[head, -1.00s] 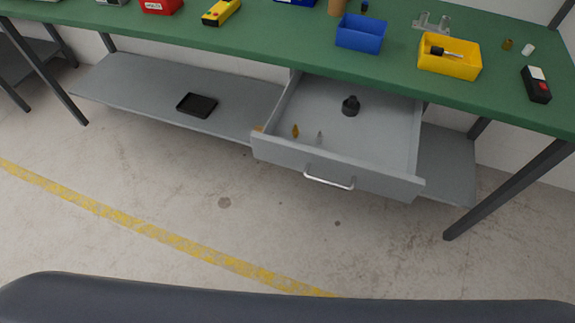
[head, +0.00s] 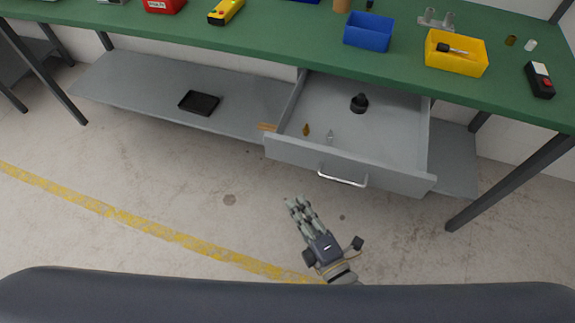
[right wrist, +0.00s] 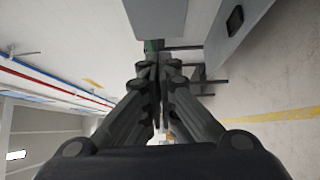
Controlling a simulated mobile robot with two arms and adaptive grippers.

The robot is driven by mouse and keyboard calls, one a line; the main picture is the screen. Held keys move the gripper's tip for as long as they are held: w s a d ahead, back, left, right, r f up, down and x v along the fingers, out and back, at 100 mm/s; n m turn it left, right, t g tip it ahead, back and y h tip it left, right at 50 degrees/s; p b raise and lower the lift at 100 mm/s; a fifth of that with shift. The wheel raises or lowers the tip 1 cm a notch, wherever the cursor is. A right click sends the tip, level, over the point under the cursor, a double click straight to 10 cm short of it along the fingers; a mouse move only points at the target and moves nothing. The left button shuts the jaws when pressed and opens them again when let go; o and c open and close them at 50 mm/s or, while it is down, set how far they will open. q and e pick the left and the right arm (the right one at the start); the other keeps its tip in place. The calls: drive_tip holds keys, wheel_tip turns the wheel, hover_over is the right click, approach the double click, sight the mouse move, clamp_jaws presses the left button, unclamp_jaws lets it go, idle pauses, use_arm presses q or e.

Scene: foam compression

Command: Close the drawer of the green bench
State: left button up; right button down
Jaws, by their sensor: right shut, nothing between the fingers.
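The green bench (head: 270,42) runs across the top of the head view. Its grey drawer (head: 345,162) is pulled out toward me, with a silver bar handle (head: 342,180) on its front. Inside the drawer lie a black round part (head: 359,103), a small brass piece (head: 306,130) and a small pale piece (head: 330,137). My right gripper (head: 297,204) is shut and empty, in front of the drawer, below and left of the handle and apart from it. It also shows shut in the right wrist view (right wrist: 157,75). My left gripper is not in view.
A grey lower shelf (head: 150,88) under the bench bears a black tray (head: 199,102). On the bench top stand a blue bin (head: 369,32), a yellow bin (head: 456,55) and a black device (head: 540,80). A dark bench leg (head: 510,182) stands right of the drawer. The floor in front is clear.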

approach(280, 152)
drive_tip(key=a, duration=0.3)
drive_tip(key=shift+w+d+p, duration=0.15)
drive_tip(key=shift+w+p, duration=0.25)
drive_tip(key=shift+w, duration=0.6)
drive_tip(key=shift+w+d+p, duration=0.15)
drive_tip(key=shift+w+p, duration=0.2)
drive_tip(key=shift+w, duration=0.6)
